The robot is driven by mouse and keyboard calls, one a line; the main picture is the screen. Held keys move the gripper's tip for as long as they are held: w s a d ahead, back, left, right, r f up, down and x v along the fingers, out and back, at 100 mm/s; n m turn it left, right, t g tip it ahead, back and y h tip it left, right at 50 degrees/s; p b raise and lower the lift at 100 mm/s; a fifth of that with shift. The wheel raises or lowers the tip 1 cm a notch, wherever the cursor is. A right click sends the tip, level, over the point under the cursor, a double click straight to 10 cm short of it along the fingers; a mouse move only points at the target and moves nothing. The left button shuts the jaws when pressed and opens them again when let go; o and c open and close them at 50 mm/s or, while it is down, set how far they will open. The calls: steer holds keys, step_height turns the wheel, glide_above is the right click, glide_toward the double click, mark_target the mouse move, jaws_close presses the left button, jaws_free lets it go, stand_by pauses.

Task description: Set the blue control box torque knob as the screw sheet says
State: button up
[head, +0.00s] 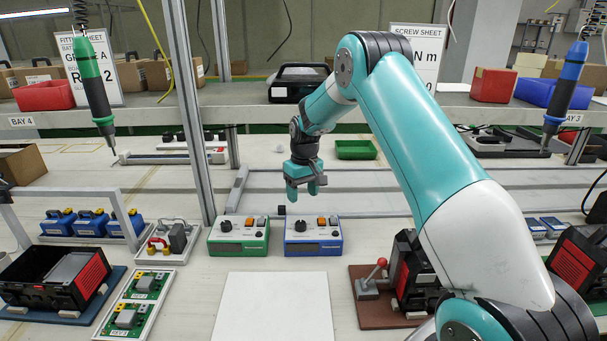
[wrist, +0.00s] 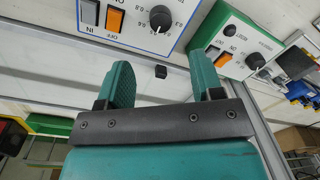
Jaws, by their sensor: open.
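The blue control box (head: 296,248) stands on the bench, right of a green control box (head: 228,247). It has a dark torque knob (head: 301,226), an orange switch and a grey switch. In the wrist view the blue box's knob (wrist: 160,20) shows at the top with a ring of small numbers; I cannot read its setting surely. The screw sheet (head: 428,72) stands on the shelf behind; my arm covers its left part, leaving "N m" and a "0" visible. My gripper (head: 304,190) is open and empty, above and behind the blue box, apart from its knob.
A white sheet (head: 274,305) lies in front of the boxes. Blue (head: 560,90) and green (head: 92,85) screwdrivers hang at the sides. A red-handled lever (head: 372,280) and black-red units stand at the right. A metal post (head: 190,110) rises left of my gripper.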

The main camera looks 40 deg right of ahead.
step_height(320, 180, up, 7)
steer(key=shift+d+b, duration=0.15)
steer(key=shift+b, duration=0.15)
steer(key=shift+r, duration=0.1)
steer(key=s+a+r+n+y, duration=0.1)
steer(key=s+a+r+n, duration=0.1)
steer(key=s+a+r, duration=0.45)
steer(key=s+a+r+n, duration=0.15)
steer(key=s+a, duration=0.25)
steer(key=a, duration=0.6)
steer(key=s+a+n+y, duration=0.1)
steer(key=s+a, duration=0.2)
steer(key=s, duration=0.5)
steer(key=s+a+r+n, duration=0.1)
steer(key=s+a, duration=0.3)
steer(key=s, duration=0.5)
steer(key=s+a+n+y, duration=0.1)
steer(key=s+a, duration=0.3)
steer(key=s, duration=0.4)
steer(key=shift+s+r+y, duration=0.15)
steer(key=shift+s+y, duration=0.1)
steer(key=shift+y, duration=0.05)
steer(key=shift+n, duration=0.25)
